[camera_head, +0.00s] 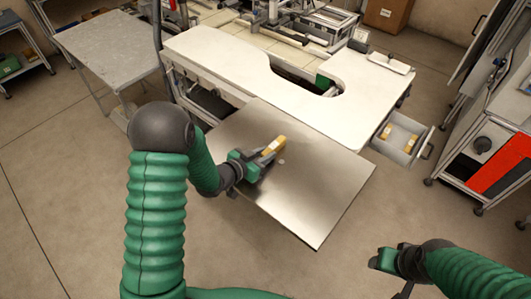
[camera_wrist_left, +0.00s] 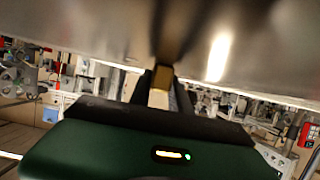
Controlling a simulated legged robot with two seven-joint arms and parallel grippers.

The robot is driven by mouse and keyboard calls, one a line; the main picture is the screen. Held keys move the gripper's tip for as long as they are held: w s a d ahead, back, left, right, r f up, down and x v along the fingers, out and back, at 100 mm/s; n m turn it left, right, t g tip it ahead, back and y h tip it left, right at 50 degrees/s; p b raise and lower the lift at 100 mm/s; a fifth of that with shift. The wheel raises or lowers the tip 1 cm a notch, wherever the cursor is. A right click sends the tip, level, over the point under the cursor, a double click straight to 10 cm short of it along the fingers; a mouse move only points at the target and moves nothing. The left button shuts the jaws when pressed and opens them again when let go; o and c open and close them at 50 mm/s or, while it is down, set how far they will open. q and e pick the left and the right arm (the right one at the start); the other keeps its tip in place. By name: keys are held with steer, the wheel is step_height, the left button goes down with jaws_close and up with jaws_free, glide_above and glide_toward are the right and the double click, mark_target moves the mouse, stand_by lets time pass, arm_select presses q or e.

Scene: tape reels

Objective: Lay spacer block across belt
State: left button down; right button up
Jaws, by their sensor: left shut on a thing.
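My left gripper (camera_head: 262,160) is shut on a yellow-tan spacer block (camera_head: 274,145) at the middle left of the bare metal plate. The block points up and right from the jaws. In the left wrist view the block (camera_wrist_left: 161,86) sits between the dark fingers, end-on, close to the metal surface; whether it touches cannot be told. My right gripper (camera_head: 386,260) is at the lower right, away from the plate, and its jaw opening is unclear. I cannot make out for certain which surface is the belt.
A white worktop (camera_head: 225,62) with a curved cutout lies behind the metal plate (camera_head: 300,205). An open drawer (camera_head: 381,148) at the right holds yellow-tan blocks (camera_head: 398,136). A grey table (camera_head: 110,45) stands at the left. Most of the plate is clear.

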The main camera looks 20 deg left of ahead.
arm_select(q)
steer(key=shift+d, duration=0.15)
steer(key=c, duration=1.6)
jaws_free()
steer(key=o, duration=0.4)
